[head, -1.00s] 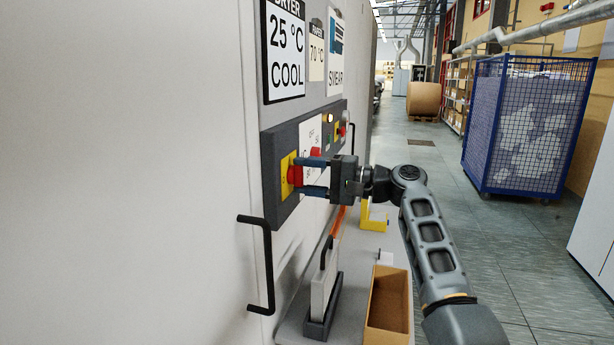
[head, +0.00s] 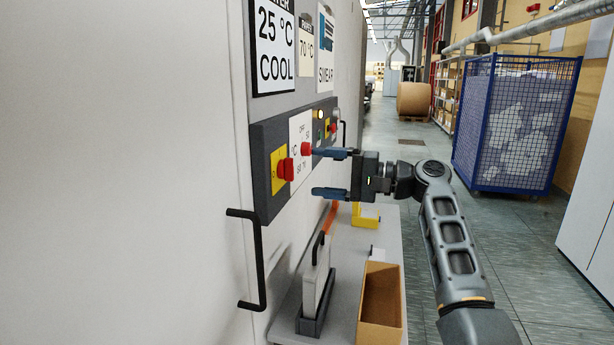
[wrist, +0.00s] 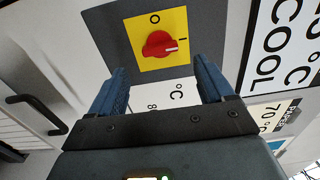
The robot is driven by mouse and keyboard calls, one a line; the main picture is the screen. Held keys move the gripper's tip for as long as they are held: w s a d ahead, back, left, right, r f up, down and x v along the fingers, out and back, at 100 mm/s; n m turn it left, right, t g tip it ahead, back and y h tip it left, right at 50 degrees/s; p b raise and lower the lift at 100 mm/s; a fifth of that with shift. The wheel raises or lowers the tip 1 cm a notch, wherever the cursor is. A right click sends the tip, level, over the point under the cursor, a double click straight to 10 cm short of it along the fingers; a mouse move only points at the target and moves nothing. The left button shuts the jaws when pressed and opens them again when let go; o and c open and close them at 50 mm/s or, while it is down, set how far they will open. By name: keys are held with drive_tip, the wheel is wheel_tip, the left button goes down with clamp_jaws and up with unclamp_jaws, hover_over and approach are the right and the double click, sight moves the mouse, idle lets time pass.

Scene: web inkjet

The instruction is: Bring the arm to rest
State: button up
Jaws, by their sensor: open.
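My gripper (head: 330,173) is open and empty in the head view, its two blue fingers pointing left toward the control panel (head: 262,190). It stands clear of the panel. A red rotary switch (head: 286,169) on a yellow plate lies to the left of the fingertips. In the wrist view the same red switch (wrist: 159,44) shows beyond and between the fingers (wrist: 160,85), with its white mark toward the I. A second red knob (head: 306,149) sits on the white part of the panel, close to the upper finger in the picture.
A black handle (head: 258,260) sticks out of the machine wall below the panel. Below my gripper are a cardboard box (head: 381,300), a grey block in a dark holder (head: 316,285) and a yellow bracket (head: 365,216). A blue mesh cage (head: 513,130) stands across the aisle at right.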

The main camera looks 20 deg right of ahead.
drive_tip(key=shift+v, duration=0.95)
